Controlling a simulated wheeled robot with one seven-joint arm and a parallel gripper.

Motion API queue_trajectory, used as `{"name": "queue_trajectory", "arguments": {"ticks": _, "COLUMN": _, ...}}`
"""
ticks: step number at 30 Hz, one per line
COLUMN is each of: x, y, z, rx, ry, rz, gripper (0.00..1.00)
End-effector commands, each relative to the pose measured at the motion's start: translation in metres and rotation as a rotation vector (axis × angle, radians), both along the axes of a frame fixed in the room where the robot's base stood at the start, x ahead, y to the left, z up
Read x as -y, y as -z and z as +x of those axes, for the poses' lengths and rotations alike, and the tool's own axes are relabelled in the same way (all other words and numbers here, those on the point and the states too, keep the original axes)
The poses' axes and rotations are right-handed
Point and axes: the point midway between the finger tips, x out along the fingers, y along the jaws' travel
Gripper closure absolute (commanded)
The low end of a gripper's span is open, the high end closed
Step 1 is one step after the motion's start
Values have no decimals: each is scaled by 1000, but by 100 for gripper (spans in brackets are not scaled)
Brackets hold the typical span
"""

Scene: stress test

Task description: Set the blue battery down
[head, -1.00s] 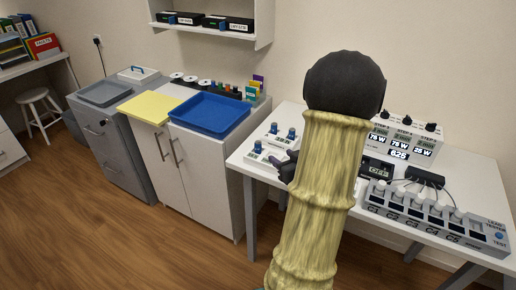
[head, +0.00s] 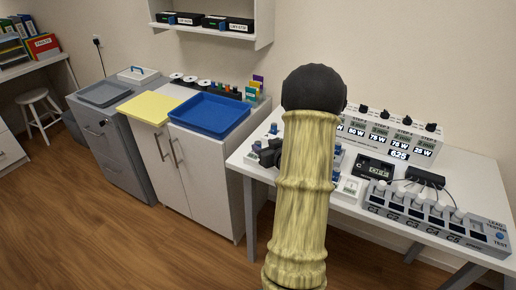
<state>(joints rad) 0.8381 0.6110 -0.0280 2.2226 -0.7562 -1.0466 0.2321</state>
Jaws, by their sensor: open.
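Small blue-topped pieces stand on white holders on the white table (head: 460,170). One shows left of my arm (head: 273,129), and others show just right of it (head: 337,150). I cannot tell which of them is the task's blue battery. My gripper (head: 266,154) is dark and shows at the left edge of my arm, over the table's left end by the holders. It is open. My arm hides most of it and much of the holders, so I cannot see whether anything lies between or touches the fingers.
A black meter (head: 375,169) and a grey lead tester (head: 435,215) stand on the table, with a white step-labelled box (head: 395,138) behind. A blue tray (head: 208,115) and a yellow sheet (head: 150,107) lie on the cabinet to the left. Open floor lies in front.

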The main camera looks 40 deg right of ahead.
Motion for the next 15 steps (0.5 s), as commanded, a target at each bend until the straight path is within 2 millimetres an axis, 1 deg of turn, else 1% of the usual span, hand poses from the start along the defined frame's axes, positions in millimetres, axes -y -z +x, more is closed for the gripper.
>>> {"name": "queue_trajectory", "arguments": {"ticks": 5, "x": 1, "y": 3, "z": 5, "rx": 0, "ry": -1, "rz": 0, "gripper": 53}}
{"name": "queue_trajectory", "arguments": {"ticks": 10, "x": 3, "y": 15, "z": 27, "rx": -2, "ry": -2, "rz": 2, "gripper": 53}}
{"name": "queue_trajectory", "arguments": {"ticks": 12, "x": 5, "y": 17, "z": 36, "rx": 1, "ry": -1, "rz": 0, "gripper": 53}}
{"name": "queue_trajectory", "arguments": {"ticks": 15, "x": 7, "y": 20, "z": 45, "rx": 1, "ry": 0, "rz": 0, "gripper": 53}}
